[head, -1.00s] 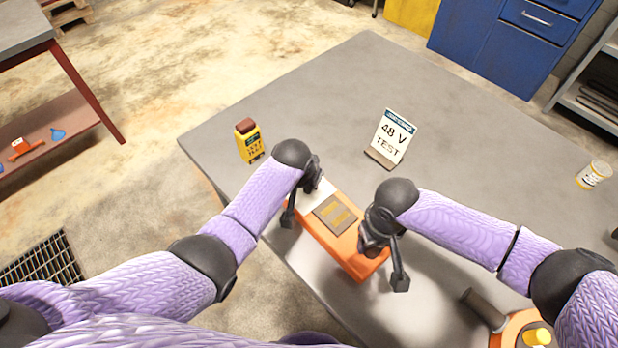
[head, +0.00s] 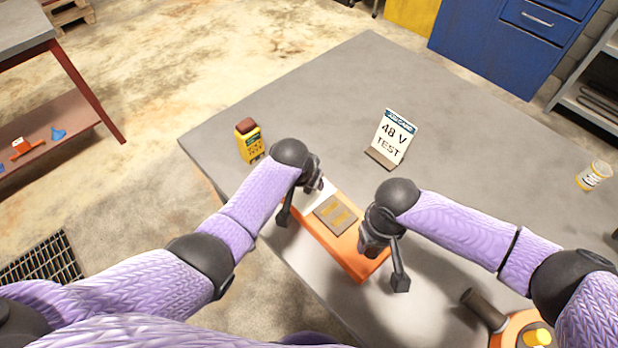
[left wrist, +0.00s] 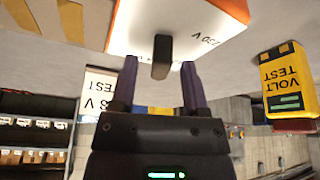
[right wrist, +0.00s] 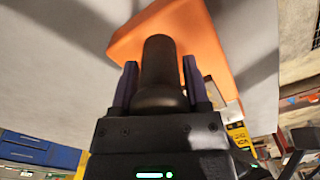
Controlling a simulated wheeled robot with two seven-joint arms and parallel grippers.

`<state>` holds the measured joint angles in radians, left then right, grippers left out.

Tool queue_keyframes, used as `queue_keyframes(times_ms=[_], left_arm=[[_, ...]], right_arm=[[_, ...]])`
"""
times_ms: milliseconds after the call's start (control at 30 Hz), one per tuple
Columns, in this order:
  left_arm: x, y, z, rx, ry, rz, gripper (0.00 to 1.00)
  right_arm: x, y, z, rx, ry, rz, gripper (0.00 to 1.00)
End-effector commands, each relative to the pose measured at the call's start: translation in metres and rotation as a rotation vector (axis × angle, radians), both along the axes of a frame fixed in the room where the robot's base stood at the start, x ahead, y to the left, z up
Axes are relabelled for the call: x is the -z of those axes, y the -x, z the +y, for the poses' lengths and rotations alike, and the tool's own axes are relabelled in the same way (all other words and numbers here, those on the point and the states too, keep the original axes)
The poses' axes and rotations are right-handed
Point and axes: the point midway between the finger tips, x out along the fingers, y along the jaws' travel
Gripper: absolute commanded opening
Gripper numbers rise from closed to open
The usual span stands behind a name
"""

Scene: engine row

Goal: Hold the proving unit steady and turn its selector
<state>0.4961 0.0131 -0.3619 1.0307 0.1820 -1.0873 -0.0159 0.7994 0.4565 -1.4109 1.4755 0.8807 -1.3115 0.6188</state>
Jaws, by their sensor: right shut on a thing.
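The proving unit (head: 338,244) is an orange box on the grey table, with a white end marked in volts and a brown panel with yellow bars. Its dark selector (left wrist: 162,55) stands out from the white face in the left wrist view. My left gripper (left wrist: 160,70) is open, its fingers on either side of the selector with gaps showing. In the head view my left wrist (head: 291,153) covers the selector. My right gripper (right wrist: 160,70) is shut on a dark round handle (right wrist: 158,90) at the unit's other end. The unit rests flat.
A yellow volt tester (head: 249,142) stands at the table's left edge. A job card (head: 391,138) reading "48 V TEST" stands behind the unit. A white-and-yellow jar (head: 594,175) is at the right. An orange thing with a yellow knob (head: 538,335) is at the near right.

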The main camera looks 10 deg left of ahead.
Motion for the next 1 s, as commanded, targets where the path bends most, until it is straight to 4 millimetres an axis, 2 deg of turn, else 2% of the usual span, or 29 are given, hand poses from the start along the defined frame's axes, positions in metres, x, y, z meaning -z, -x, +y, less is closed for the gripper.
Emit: queue_keyframes(times_ms=[167, 267, 367, 600, 700, 800, 1000], left_arm=[[-0.001, 0.0, 0.0, 0.0, 0.0, 0.0, 0.59], [-0.009, 0.002, 0.001, 0.0, 0.001, -0.002, 0.59], [-0.026, 0.009, 0.004, 0.0, 0.0, -0.004, 0.59], [-0.081, 0.032, 0.011, 0.0, 0.0, -0.003, 0.59], [-0.099, 0.038, 0.013, 0.001, 0.0, -0.002, 0.59], [-0.108, 0.042, 0.014, 0.0, -0.001, -0.001, 0.59], [-0.111, 0.044, 0.015, -0.001, -0.001, 0.001, 0.59]], right_arm=[[0.0, 0.0, 0.0, 0.0, 0.0, -0.001, 0.0], [0.0, 0.0, 0.0, 0.0, 0.0, -0.001, 0.0], [0.0, 0.0, 0.0, 0.0, 0.0, -0.001, 0.0], [0.0, 0.0, 0.0, 0.0, 0.0, 0.0, 0.0], [0.0, 0.0, 0.0, 0.0, 0.0, 0.0, 0.0], [0.0, 0.0, 0.0, 0.0, 0.0, 0.0, 0.0], [0.0, 0.0, 0.0, 0.0, 0.0, 0.0, 0.0]])
